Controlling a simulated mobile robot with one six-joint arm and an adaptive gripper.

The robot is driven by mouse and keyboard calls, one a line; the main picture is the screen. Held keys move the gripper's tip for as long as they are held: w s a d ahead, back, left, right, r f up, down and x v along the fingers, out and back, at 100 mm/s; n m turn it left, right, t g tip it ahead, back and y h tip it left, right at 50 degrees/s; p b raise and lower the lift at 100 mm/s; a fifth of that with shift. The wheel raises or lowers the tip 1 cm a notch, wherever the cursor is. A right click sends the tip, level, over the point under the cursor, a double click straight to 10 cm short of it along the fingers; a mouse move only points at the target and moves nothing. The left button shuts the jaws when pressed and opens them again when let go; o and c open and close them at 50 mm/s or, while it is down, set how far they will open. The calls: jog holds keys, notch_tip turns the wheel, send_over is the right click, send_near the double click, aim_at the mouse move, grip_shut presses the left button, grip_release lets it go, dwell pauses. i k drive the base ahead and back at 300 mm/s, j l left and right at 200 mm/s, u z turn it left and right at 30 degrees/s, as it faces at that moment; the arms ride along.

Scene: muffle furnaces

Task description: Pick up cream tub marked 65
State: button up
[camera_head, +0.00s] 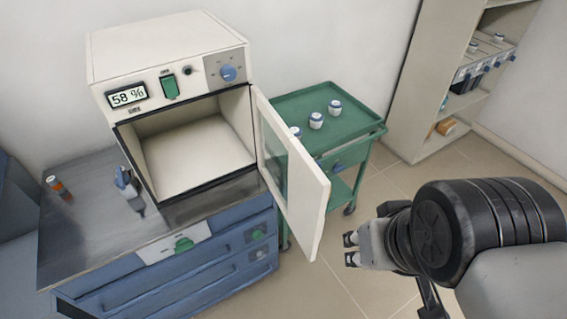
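Small white cream tubs with blue bands stand on the green cart's top: one at the right (335,107), one in the middle (316,120) and one at the left (295,131), partly hidden by the furnace door. Their markings are too small to read, so I cannot tell which is marked 65. My gripper (350,249) is at the lower right, in front of the cart and well apart from the tubs. Its two fingertips are apart with nothing between them.
The furnace (168,68) stands open and empty on a blue cabinet (195,262). Its door (312,190) swings out between the furnace and my gripper, beside the green cart (357,130). A shelf unit (408,110) stands at the back right. Floor between them is clear.

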aim_at(335, 105)
jog(key=l+u, duration=0.45)
jog(key=k+l+u, duration=0.15)
jog(key=l+u, duration=0.2)
jog(key=u, duration=0.15)
jog(key=k+l+u, duration=0.2)
jog(key=l+u, duration=0.25)
jog(key=k+l, duration=0.45)
jog(key=i+l+u, duration=0.1)
jog(key=i+l, duration=0.35)
jog(key=l, duration=0.2)
jog(key=i+l+u, duration=0.15)
jog(key=i+l, duration=0.25)
jog(key=l, duration=0.25)
jog(key=i+l+u, duration=0.15)
jog(key=i+l, duration=0.25)
jog(key=l, duration=0.35)
jog(key=i+l+u, duration=0.15)
jog(key=l, duration=0.2)
jog(key=i+l, duration=0.2)
jog(key=l, duration=0.2)
jog(key=u, duration=0.05)
